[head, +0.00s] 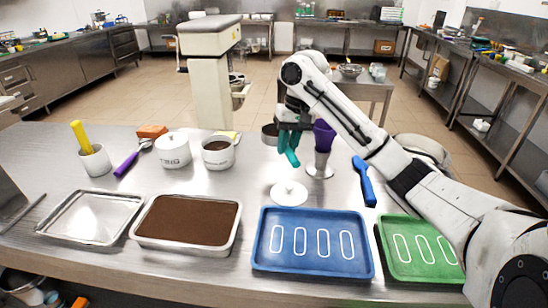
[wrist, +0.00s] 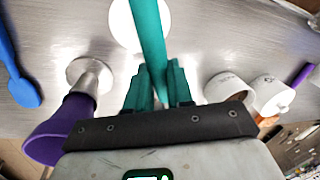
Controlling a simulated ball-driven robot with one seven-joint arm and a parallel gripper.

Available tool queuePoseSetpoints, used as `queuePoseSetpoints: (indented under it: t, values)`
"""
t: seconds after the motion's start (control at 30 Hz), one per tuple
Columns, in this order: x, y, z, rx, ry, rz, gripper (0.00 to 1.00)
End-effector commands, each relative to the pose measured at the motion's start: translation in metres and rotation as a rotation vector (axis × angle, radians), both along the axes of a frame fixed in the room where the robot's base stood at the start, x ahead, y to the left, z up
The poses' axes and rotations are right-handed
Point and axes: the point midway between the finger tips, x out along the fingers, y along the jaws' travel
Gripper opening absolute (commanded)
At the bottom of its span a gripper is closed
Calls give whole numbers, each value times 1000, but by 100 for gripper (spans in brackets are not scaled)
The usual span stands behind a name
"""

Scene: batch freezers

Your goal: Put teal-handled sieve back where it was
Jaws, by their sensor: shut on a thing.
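My gripper (head: 290,128) is raised above the middle of the steel table. It is shut on the teal handle of the sieve (head: 290,154), which hangs down at a tilt below the fingers. In the wrist view my gripper's teal fingers (wrist: 158,88) are on both sides of the handle (wrist: 148,35), which runs up past the top edge. The sieve's mesh end cannot be made out in either view. A white round disc (head: 289,193) lies on the table below the handle; it also shows in the wrist view (wrist: 124,28), partly behind the handle.
A purple-topped metal stand (head: 320,163) is close to my gripper's right. A blue spatula (head: 364,183) lies farther right. Blue (head: 312,276) and green (head: 392,268) trays line the front, with a brown-filled tray (head: 187,246) at left. Two white tubs (head: 173,152) (head: 217,160) stand left.

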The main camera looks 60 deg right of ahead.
Motion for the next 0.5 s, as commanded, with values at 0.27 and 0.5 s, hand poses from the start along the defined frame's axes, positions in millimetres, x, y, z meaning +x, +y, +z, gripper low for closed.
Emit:
queuePoseSetpoints:
  t: [0.27,0.5]
  values:
    - [33,-32,-24,2,1,0,0]
    - [53,-56,-57,-1,4,-1,0]
